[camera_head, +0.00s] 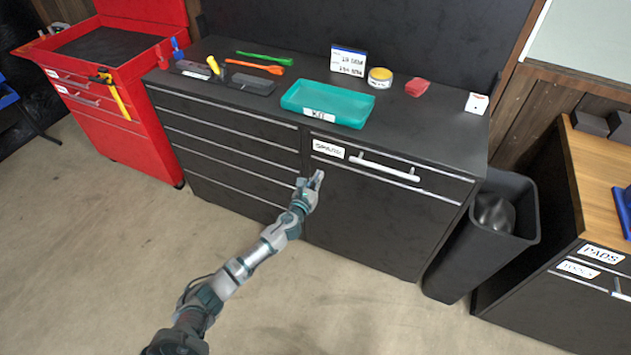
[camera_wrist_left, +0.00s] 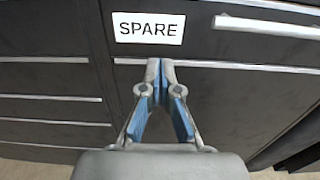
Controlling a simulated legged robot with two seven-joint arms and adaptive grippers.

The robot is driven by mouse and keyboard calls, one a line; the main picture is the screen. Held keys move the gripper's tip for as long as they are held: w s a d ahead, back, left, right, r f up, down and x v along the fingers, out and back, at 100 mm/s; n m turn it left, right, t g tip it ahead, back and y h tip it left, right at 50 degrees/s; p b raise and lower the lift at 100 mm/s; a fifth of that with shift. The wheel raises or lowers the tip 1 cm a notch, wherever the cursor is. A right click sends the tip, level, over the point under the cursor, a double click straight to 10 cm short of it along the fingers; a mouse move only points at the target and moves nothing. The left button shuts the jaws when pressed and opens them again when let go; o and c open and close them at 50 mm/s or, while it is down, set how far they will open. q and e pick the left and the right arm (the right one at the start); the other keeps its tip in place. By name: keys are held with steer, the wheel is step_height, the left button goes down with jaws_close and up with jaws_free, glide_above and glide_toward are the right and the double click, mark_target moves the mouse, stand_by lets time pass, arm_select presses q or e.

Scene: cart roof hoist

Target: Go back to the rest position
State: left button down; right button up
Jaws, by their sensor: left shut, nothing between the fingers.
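My left gripper (camera_head: 314,181) is shut and empty in front of the black cabinet (camera_head: 235,150), just below the label of its top right drawer. In the left wrist view the closed fingertips (camera_wrist_left: 160,64) point at the cabinet front under the "SPARE" label (camera_wrist_left: 148,28). The drawer's silver bar handle (camera_head: 385,168) is to the right of the gripper, and the drawer looks shut. The handle also shows in the left wrist view (camera_wrist_left: 268,27), apart from the fingers. My right gripper is in neither view.
A red tool cart (camera_head: 110,120) stands left. A black bin (camera_head: 455,250) and a wooden-topped bench (camera_head: 600,170) stand right. The floor in front is clear.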

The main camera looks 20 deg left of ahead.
arm_select(q)
steer(key=s+d+f+n+g+y+p, duration=0.1)
steer(key=s+f+n+g, duration=0.4)
steer(key=s+f+n, duration=0.7)
steer(key=s+d+f+n+g+y+p, duration=0.1)
steer(key=s+f+n+g, duration=0.3)
steer(key=s+f+n, duration=0.9)
steer(key=s+d+f+n+g, duration=0.2)
steer(key=s+f, duration=0.3)
steer(key=s, duration=0.4)
steer(key=s+d+f+n+g+h, duration=0.1)
steer(key=s+f+n, duration=0.3)
steer(key=s, duration=0.5)
steer(key=s+d+f+n+g+h, duration=0.1)
steer(key=s+d+f+n+g, duration=0.1)
steer(key=s+f, duration=0.6)
steer(key=shift+s+d+n+g, duration=0.4)
steer(key=shift+s+d+g, duration=0.3)
steer(key=shift+g, duration=0.4)
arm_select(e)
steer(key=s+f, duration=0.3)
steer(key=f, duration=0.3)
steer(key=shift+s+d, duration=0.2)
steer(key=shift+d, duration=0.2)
arm_select(q)
steer(key=shift+d, duration=0.15)
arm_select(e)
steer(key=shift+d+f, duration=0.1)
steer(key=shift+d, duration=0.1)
